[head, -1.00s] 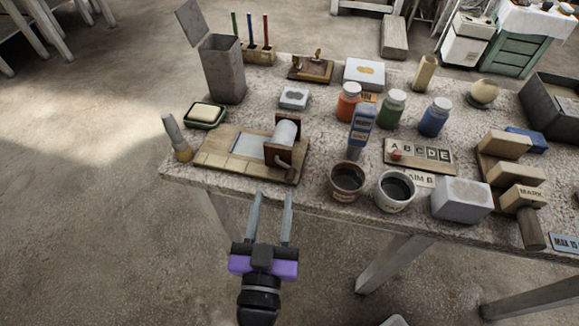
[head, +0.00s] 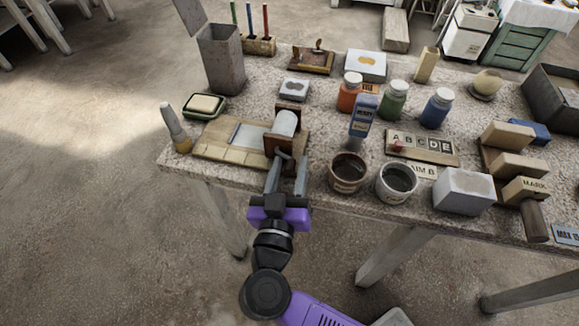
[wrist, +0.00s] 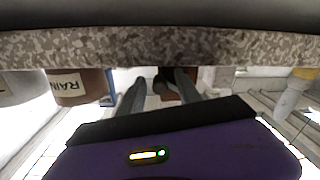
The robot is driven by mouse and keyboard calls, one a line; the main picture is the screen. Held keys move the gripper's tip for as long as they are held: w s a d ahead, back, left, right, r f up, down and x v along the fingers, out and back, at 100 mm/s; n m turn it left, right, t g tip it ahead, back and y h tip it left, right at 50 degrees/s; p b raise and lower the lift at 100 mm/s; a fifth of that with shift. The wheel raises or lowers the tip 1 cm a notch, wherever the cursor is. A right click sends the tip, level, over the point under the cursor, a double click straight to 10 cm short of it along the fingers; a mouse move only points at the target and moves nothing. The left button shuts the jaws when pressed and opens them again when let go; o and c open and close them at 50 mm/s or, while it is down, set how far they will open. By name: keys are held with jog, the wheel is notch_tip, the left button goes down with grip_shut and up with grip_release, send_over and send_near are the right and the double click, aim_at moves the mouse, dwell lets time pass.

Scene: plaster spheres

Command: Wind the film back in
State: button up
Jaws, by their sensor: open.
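The film winder is a wooden board (head: 216,151) near the table's front left edge. A pale roller (head: 286,122) stands at its right end between brown end plates (head: 277,144). A flat grey-white sheet, seemingly the film (head: 250,136), lies out to the left of the roller. My gripper (head: 292,160) is open at the winder's front right corner, its fingers reaching over the table edge. The crank seen there earlier is now mostly hidden by the fingers. In the wrist view a dark and brown part (wrist: 164,84) shows between the fingers; I cannot tell whether they touch it.
A brown pot (head: 347,173) and a white pot (head: 396,182) stand close to the right of my gripper. A blue tube (head: 362,115) stands behind them. The floor before the table is clear.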

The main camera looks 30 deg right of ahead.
grip_shut()
jog(key=shift+r, duration=0.1)
jog(key=shift+w+m+p, duration=0.1)
jog(key=shift+m+p, duration=0.5)
jog(key=shift+p, duration=0.2)
jog(key=shift+w+a+f+m+p, duration=0.2)
jog(key=shift+f+m+p, duration=0.2)
jog(key=shift+m, duration=0.6)
grip_release()
jog(key=shift+s, duration=0.1)
jog(key=shift+a+f, duration=0.1)
